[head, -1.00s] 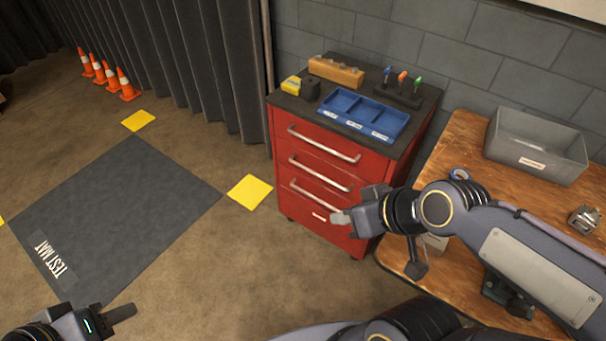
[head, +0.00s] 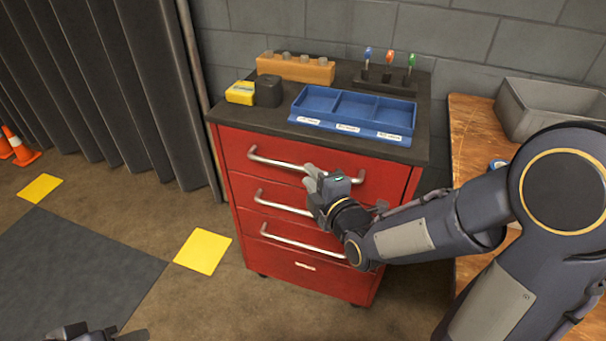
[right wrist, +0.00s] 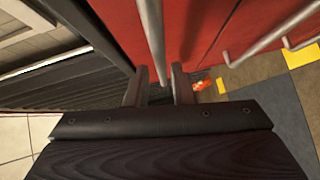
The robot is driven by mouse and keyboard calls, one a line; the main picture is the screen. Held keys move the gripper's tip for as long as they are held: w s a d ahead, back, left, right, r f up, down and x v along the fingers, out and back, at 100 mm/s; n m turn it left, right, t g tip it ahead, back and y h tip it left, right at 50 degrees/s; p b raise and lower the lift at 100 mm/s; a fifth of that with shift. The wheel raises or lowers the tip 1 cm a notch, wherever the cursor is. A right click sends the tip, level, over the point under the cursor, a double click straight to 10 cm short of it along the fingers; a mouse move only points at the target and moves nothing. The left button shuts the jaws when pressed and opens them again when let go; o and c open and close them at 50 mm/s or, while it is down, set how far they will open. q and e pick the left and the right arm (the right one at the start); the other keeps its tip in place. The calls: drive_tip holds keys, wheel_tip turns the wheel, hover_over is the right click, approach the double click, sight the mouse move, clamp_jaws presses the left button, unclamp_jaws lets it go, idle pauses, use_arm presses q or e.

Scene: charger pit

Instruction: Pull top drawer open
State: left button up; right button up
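The red cabinet's top drawer (head: 236,152) is shut flush, with a silver bar handle (head: 277,163) across its front. My right gripper (head: 313,178) is at the right half of this handle, hiding part of it. In the right wrist view a handle bar (right wrist: 153,40) runs between the two fingers of the right gripper (right wrist: 160,88). The fingers stand apart with gaps beside the bar, so the gripper looks open around it. My left gripper (head: 100,334) shows only in part at the bottom left edge, so its opening is unclear.
Lower drawers with handles (head: 300,243) are shut below. On the cabinet top are a blue tray (head: 345,128), an orange block (head: 296,68), a yellow item (head: 240,93) and a tool stand (head: 385,80). A wooden bench (head: 470,130) with a grey bin (head: 550,110) stands right.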

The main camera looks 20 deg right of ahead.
sight(302, 169)
drive_tip(key=shift+b+x, duration=0.35)
drive_tip(key=shift+x, duration=1.95)
drive_tip(key=shift+c, duration=0.4)
clamp_jaws()
